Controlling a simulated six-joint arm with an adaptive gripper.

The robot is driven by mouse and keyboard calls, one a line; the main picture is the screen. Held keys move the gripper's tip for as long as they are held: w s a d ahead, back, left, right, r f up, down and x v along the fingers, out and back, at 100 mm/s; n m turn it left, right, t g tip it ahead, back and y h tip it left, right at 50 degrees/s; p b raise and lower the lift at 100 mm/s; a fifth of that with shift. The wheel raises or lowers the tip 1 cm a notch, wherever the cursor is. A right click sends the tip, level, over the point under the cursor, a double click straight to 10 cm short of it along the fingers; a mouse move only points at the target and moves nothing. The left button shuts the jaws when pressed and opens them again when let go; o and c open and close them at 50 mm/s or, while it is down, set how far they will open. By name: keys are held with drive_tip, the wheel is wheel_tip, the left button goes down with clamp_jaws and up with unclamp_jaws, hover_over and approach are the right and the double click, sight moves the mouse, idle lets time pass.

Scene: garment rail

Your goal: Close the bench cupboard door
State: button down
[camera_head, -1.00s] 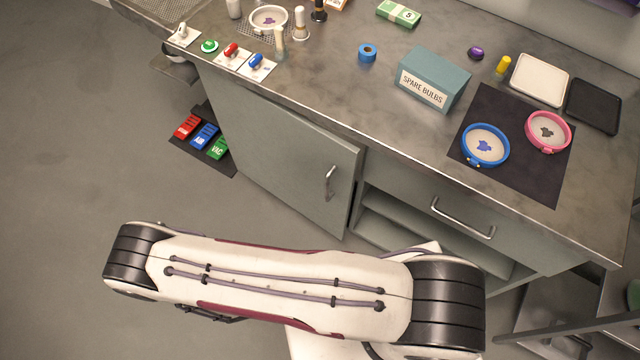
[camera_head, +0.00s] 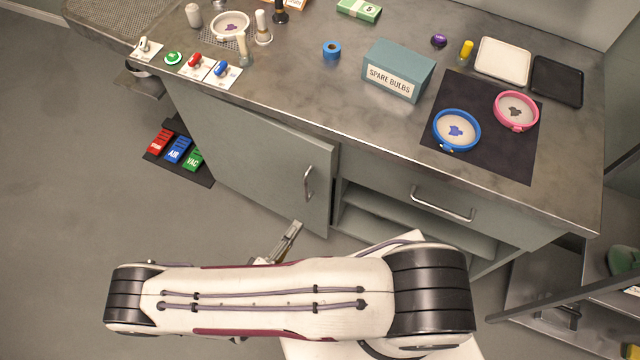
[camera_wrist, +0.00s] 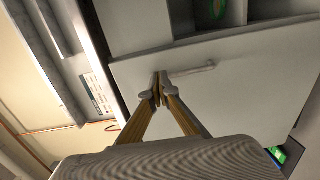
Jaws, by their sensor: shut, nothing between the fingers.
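The bench cupboard door (camera_head: 255,155) is a flat grey-green panel under the left part of the worktop. Its right edge looks slightly proud of the bench front, so it seems a little ajar. Its metal bar handle (camera_head: 308,183) is near that right edge. In the wrist view, the door (camera_wrist: 235,85) and handle (camera_wrist: 192,72) lie ahead of my gripper (camera_wrist: 158,90). The fingers are shut and empty, and overlap one end of the handle in that view; I cannot tell whether they touch. In the head view, my gripper (camera_head: 292,230) shows below the door, partly hidden by my arm.
A drawer with a handle (camera_head: 440,204) and open shelves (camera_head: 400,228) are right of the door. Red, blue and green pedals (camera_head: 177,150) are on the floor at the left. The worktop (camera_head: 300,85) carries switches, a SPARE BULBS box (camera_head: 397,72) and hoops.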

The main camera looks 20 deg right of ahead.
sight(326, 177)
drive_tip(key=shift+w+r, duration=0.1)
drive_tip(key=shift+r, duration=0.25)
drive_tip(key=shift+x, duration=6.95)
drive_tip(key=shift+w+r, duration=0.15)
